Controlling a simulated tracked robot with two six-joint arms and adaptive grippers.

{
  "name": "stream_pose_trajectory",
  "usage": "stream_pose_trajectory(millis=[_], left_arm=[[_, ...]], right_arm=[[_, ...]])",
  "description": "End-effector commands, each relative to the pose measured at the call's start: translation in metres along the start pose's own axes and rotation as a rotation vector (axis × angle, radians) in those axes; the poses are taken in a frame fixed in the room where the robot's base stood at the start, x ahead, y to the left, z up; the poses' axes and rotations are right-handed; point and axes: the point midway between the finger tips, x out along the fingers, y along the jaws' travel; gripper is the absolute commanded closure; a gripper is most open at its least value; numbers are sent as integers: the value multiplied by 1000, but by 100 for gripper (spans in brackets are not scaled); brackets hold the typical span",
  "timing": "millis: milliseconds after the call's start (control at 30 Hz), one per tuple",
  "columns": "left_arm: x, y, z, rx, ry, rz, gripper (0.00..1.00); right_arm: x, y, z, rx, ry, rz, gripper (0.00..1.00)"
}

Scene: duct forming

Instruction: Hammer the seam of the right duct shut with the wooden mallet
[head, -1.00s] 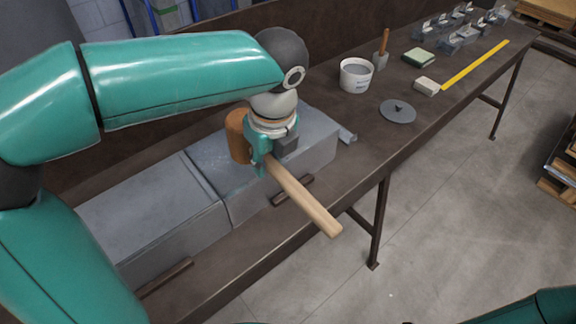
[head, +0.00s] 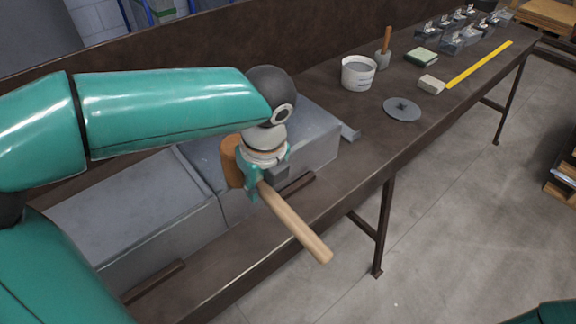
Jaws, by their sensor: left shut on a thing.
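The wooden mallet has a pale handle (head: 298,226) that points toward the bench's front edge and a brown head (head: 231,160) over the right duct. My left gripper (head: 257,183) is shut on the mallet's handle close to the head. The right duct (head: 312,142) is a grey metal box lying on the bench, partly hidden by my left arm and gripper. I cannot tell whether the mallet head touches the duct, and the seam's state is not clear. Only a bit of my right arm shows at the bottom right; its gripper is out of view.
A second grey duct (head: 130,215) lies to the left. Along the bench (head: 345,190) to the right are a white bucket (head: 358,74), a grey disc (head: 402,109), a light block (head: 431,85), a green pad (head: 421,56), a yellow ruler (head: 480,65) and several metal clamps.

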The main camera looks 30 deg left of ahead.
Motion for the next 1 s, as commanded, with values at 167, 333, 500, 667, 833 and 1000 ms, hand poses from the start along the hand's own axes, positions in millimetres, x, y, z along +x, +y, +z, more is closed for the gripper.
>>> stream_pose_trajectory(millis=[167,333,500,667,833,1000], left_arm=[[-9,-1,2,0,-2,-3,100],[-38,-1,8,0,-2,-3,100],[-72,-2,14,0,-2,-3,100],[-88,-2,17,0,-2,-2,100],[-86,-2,17,0,-2,-2,100],[-86,-2,17,0,-2,-2,100]], right_arm=[[-8,-3,0,0,1,0,60],[-35,-13,0,0,1,0,60],[-66,-24,0,0,1,0,60],[-81,-29,0,0,1,0,60],[-78,-28,0,0,1,0,60],[-78,-28,0,0,0,0,60]])
